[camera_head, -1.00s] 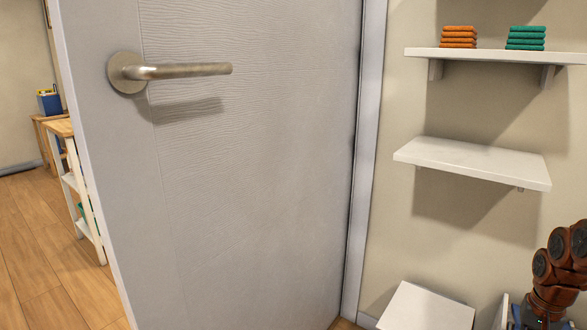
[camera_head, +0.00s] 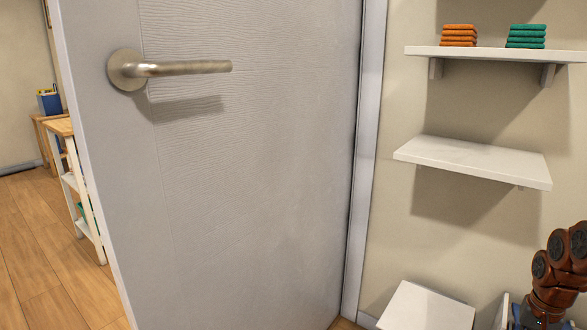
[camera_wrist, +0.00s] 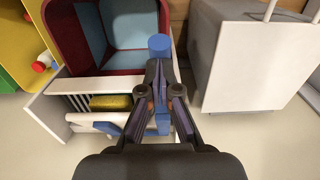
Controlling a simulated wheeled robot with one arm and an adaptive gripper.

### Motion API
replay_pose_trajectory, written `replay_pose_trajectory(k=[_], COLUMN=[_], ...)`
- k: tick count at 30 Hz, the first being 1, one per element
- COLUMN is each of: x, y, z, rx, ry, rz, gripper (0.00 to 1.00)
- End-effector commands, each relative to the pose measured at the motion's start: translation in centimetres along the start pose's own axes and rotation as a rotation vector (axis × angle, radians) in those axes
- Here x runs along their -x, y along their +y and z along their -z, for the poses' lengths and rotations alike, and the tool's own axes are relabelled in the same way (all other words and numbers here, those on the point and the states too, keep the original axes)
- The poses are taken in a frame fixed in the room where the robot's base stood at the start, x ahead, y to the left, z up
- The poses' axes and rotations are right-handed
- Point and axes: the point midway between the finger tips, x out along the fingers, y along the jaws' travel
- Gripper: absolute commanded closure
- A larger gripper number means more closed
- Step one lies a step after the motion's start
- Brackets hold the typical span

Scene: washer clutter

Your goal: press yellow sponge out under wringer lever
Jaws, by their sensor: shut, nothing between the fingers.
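Whether the fingers touch the lever cannot be told. The yellow sponge (camera_wrist: 110,102) lies to the left of my fingers in a white slatted wringer frame (camera_wrist: 78,86), partly covered by a white bar in front of it. The head view does not show my gripper, the sponge or the lever; only part of my arm shows at its lower right edge.
A dark red bin with a blue inside (camera_wrist: 118,28) stands behind the wringer. A white box (camera_wrist: 255,62) stands to the right. A red-and-white object (camera_wrist: 44,62) is at the left. In the head view, a door (camera_head: 250,180) fills the middle and wall shelves (camera_head: 475,160) hang right.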

Motion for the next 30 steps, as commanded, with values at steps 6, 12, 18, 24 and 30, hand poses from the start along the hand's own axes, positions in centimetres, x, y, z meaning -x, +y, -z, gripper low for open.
replay_pose_trajectory(k=[6, 12, 18, 24, 30], x=[-0.1, -0.1, 0.2, 1.4, 2.8], y=[0.0, 0.0, 0.0, 0.1, 0.0], z=[-0.1, -0.1, -0.1, 0.0, 0.0], rx=[0.000, 0.000, 0.000, 0.000, 0.000], ry=[-0.002, -0.002, -0.002, -0.001, -0.001], rz=[0.000, 0.000, -0.001, -0.002, -0.001], gripper=[1.00, 1.00, 1.00, 1.00, 1.00])
